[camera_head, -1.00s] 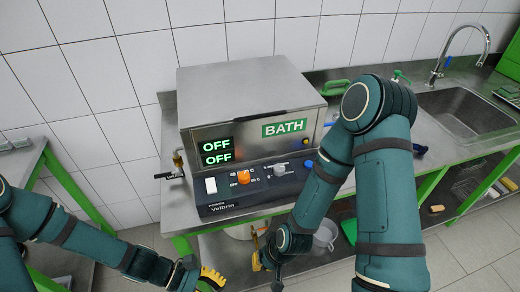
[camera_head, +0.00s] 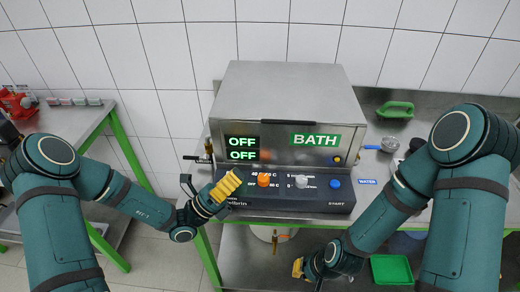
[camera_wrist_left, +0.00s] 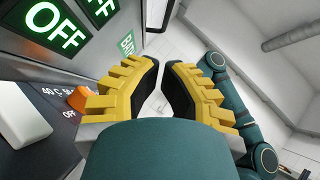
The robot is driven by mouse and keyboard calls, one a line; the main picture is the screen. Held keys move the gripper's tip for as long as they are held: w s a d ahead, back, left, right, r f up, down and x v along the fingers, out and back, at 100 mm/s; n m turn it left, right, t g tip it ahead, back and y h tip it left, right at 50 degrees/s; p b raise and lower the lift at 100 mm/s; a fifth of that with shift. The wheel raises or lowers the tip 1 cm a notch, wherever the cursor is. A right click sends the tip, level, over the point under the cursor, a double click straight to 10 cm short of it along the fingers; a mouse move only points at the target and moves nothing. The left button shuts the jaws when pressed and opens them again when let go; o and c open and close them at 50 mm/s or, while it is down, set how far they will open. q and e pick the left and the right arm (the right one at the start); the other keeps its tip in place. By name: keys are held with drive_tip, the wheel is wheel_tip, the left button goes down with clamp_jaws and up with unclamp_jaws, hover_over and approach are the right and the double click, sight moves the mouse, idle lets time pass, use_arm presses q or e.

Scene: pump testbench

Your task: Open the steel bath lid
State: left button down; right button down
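The steel bath (camera_head: 290,110) stands on the bench, with its flat steel lid (camera_head: 290,88) shut on top. A dark horizontal strip (camera_head: 288,121), perhaps the lid's handle, shows on its front beside the BATH label. My left gripper (camera_head: 225,187) is in front of the bath's lower left corner, near the control panel (camera_head: 285,190), and hides part of it. In the left wrist view its yellow fingers (camera_wrist_left: 162,85) are apart with nothing between them. My right gripper (camera_head: 299,268) is low, below the bench front; its fingers are too small to read.
Two green OFF displays (camera_head: 241,148) are lit. A valve (camera_head: 198,158) sticks out at the bath's left. A green handled object (camera_head: 395,109) lies right of the bath. A green tray (camera_head: 391,269) is below the bench. A side table (camera_head: 75,125) stands left.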

use_arm(q)
drive_tip(key=w+a+r+x, duration=0.1)
drive_tip(key=a+x, duration=0.1)
drive_tip(key=x, duration=1)
drive_tip(key=shift+d+r, duration=0.2)
drive_tip(key=shift+r, duration=0.25)
drive_tip(key=shift+w, duration=0.1)
